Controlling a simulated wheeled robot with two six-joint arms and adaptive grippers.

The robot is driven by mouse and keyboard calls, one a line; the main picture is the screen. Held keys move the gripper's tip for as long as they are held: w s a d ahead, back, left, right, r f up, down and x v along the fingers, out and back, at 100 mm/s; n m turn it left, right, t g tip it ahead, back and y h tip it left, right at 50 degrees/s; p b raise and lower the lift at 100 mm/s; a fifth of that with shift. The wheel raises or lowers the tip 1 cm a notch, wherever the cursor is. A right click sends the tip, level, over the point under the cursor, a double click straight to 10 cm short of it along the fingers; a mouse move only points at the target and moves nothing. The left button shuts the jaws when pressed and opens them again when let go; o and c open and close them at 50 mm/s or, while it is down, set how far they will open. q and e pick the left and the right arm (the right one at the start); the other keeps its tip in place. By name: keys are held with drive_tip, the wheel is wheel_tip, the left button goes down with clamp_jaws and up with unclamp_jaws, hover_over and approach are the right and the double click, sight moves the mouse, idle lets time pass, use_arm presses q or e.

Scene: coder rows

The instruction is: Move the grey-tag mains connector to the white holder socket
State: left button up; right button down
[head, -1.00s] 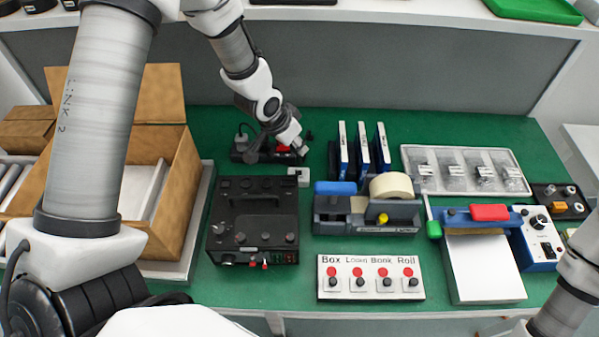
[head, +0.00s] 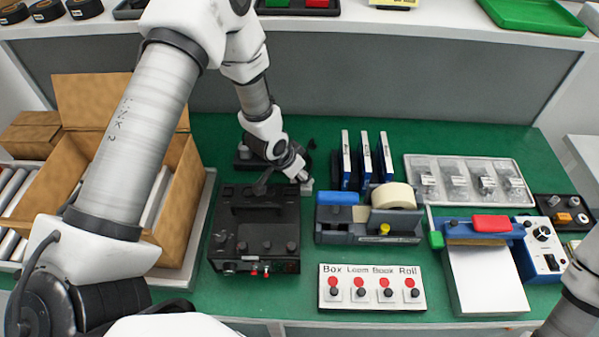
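The white holder socket (head: 307,188) is a small white block on the green bench, just beyond the right back corner of the black device. My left gripper (head: 303,176) points down at it from behind and hides much of it. The fingertips are too small and overlapped to tell whether they are open or shut, or whether they hold a connector. A black power strip (head: 241,163) lies behind the black device, largely covered by my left arm. I cannot make out a grey tag. My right gripper is out of view; only part of my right arm shows at the lower right.
The black device (head: 254,236) stands directly in front of the holder. A tape dispenser (head: 368,226) and upright blue folders (head: 365,161) stand to the right. An open cardboard box (head: 180,205) is at left. Free green bench lies between the device and the dispenser.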

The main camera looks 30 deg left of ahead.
use_arm(q)
drive_tip(key=shift+r, duration=0.5)
drive_tip(key=p+v, duration=0.1)
drive_tip(key=v, duration=1)
drive_tip(key=shift+r, duration=0.25)
drive_tip(key=shift+s+a, duration=0.1)
drive_tip(key=shift+s, duration=0.05)
